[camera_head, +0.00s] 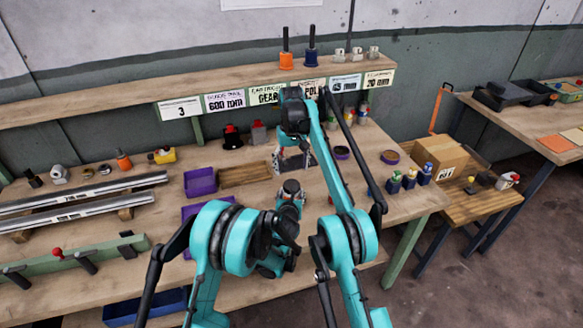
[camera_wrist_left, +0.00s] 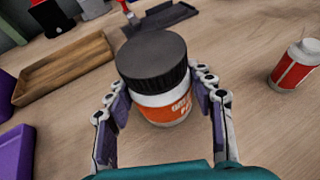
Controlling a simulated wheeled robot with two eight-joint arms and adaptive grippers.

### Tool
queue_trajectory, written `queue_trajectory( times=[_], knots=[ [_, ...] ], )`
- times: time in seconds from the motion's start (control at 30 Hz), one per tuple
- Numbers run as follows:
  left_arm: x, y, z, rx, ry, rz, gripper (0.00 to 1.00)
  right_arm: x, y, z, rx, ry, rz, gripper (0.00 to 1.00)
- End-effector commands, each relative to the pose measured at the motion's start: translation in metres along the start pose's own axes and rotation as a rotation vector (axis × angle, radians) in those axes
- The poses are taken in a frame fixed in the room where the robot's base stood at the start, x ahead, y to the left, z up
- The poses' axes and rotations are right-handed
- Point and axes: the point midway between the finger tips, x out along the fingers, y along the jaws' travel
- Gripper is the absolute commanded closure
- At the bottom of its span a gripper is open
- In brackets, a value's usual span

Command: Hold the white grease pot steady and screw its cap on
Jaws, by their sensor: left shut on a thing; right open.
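The white grease pot (camera_wrist_left: 165,108), with an orange label, stands between the fingers of my left gripper (camera_wrist_left: 163,112) in the left wrist view. Its black cap (camera_wrist_left: 152,62) sits on top and looks about level; I cannot tell how tight it is. My left gripper is shut on the pot's body, one finger on each side. In the head view a dark round top (camera_head: 291,187), probably the cap, shows at the end of my left arm. My right gripper (camera_head: 291,160) is open and pointing down, just beyond it and apart from the cap.
A wooden tray (camera_wrist_left: 62,68) and purple bins (camera_head: 200,182) lie left of the pot. A white bottle with a red label (camera_wrist_left: 297,66) stands to its right. Several small bottles (camera_head: 409,180) and a cardboard box (camera_head: 440,153) are farther right. A shelf (camera_head: 220,88) runs behind.

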Motion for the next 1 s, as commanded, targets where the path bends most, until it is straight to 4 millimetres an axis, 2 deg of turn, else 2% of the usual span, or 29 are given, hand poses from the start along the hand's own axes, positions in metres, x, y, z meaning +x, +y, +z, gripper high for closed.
queue_trajectory(
  times=[0.03, 0.1, 0.4, 0.53, 1.0],
  knots=[
    [0.0, 0.0, 0.0, 0.0, 0.0, 0.0, 0.39, 0.0, 0.0, 0.0, 0.0, 0.0, 0.0, 0.27],
    [0.0, 0.0, 0.0, 0.0, 0.0, 0.0, 0.22, 0.0, 0.0, 0.0, 0.0, 0.0, 0.0, 0.27],
    [-0.001, 0.0, 0.0, 0.0, 0.0, 0.0, 0.22, 0.0, 0.0, 0.0, 0.0, 0.0, 0.0, 0.27],
    [-0.009, 0.0, 0.0, 0.001, 0.0, -0.001, 0.22, 0.0, 0.0, 0.0, 0.0, 0.0, 0.0, 0.27],
    [-0.1, 0.0, 0.0, 0.0, 0.001, -0.001, 0.22, 0.0, 0.0, 0.0, 0.0, 0.0, 0.0, 0.27]
  ],
)
